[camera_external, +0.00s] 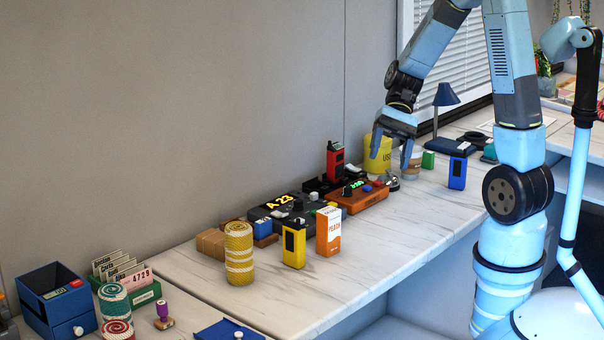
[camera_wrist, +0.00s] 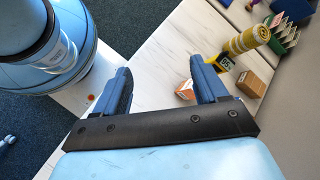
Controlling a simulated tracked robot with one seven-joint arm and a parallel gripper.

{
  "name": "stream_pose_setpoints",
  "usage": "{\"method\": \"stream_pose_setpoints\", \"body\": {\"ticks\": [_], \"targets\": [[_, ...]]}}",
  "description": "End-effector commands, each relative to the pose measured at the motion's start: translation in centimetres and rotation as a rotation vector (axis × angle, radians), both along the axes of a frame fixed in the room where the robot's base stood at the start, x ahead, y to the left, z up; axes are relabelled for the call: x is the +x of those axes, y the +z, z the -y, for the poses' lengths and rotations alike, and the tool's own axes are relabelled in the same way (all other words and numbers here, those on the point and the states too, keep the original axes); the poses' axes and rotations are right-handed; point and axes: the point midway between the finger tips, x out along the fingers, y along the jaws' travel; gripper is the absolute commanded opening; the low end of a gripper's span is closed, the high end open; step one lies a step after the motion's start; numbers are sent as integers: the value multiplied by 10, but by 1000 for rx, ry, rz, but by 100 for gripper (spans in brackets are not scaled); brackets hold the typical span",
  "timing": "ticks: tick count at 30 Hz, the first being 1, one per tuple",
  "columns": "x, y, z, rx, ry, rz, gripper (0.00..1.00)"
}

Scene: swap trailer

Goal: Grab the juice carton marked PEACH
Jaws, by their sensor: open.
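The juice carton marked PEACH (camera_external: 329,232) is a small orange and white box standing upright on the marble-look counter, just right of a yellow handheld device (camera_external: 294,245). My gripper (camera_external: 389,155) is open and empty above the counter, farther back and to the right of the carton, near a yellow canister. In the wrist view my two blue fingers are spread wide with bare counter between them (camera_wrist: 162,88). A small orange and white piece (camera_wrist: 184,91) beside the right finger looks like the carton, partly hidden by that finger.
A yellow woven cylinder (camera_external: 239,254) stands left of the carton. Behind it are a dark display box (camera_external: 283,207) and an orange device (camera_external: 358,198). A blue handheld device (camera_external: 457,173) stands on the right. The counter (camera_external: 385,250) in front of the carton is clear to its edge.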

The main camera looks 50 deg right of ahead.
Motion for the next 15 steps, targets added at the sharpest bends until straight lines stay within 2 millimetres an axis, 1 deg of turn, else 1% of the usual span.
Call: {"method": "stream_pose_setpoints", "body": {"ticks": [1,8,15], "targets": [[5,-8,0,33,-28,-41,72],[26,-38,-2,181,-153,-201,72],[49,-72,0,335,-297,-356,72]]}}
